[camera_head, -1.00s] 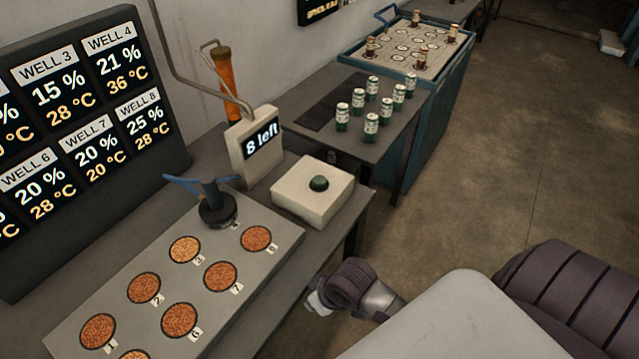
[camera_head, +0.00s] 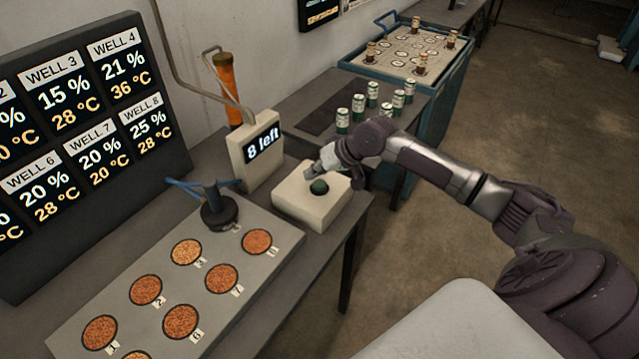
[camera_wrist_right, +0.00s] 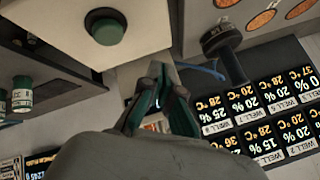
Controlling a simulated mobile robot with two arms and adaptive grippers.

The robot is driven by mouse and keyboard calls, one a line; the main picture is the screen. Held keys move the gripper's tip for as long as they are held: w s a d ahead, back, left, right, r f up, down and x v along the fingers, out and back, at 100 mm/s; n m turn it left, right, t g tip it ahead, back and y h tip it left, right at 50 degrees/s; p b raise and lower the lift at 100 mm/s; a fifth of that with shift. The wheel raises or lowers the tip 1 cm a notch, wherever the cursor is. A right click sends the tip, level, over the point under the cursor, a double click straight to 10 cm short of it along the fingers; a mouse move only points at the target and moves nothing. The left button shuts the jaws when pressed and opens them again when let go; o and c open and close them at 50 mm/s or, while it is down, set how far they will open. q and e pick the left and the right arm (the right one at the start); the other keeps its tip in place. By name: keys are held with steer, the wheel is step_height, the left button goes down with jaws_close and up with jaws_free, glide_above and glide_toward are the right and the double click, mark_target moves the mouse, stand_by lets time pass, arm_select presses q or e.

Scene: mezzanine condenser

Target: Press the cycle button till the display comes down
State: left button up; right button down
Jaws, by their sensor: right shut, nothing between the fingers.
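The cycle button is a dark green round button (camera_head: 319,187) on a cream box (camera_head: 298,205) at the table's edge. It also shows in the right wrist view (camera_wrist_right: 106,27). The small display (camera_head: 263,148) on the cream post behind the box reads "8 left". My right gripper (camera_head: 309,172) is shut and empty, just above the back of the box, behind the button and apart from it as far as I can tell. Its fingers (camera_wrist_right: 160,72) show closed together in the right wrist view. My left gripper is not in view.
A large well display (camera_head: 85,130) stands behind. Several green-and-white jars (camera_head: 358,106) stand on the table beyond, near my right arm.

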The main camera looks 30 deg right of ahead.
steer(key=w+d+r+m+t, duration=0.1)
steer(key=w+d+r, duration=0.1)
steer(key=d+r, duration=0.2)
steer(key=shift+w+r+m, duration=0.15)
steer(key=shift+r+m, duration=0.1)
steer(key=shift+m, duration=0.05)
steer(key=shift+f, duration=0.15)
steer(key=b, duration=0.7)
glide_above(322, 184)
step_height(322, 184, down, 6)
steer(key=shift+f, duration=0.1)
steer(key=shift+f+b, duration=0.3)
steer(key=shift+b, duration=0.05)
steer(key=shift+f, duration=0.85)
steer(key=shift+f, duration=0.2)
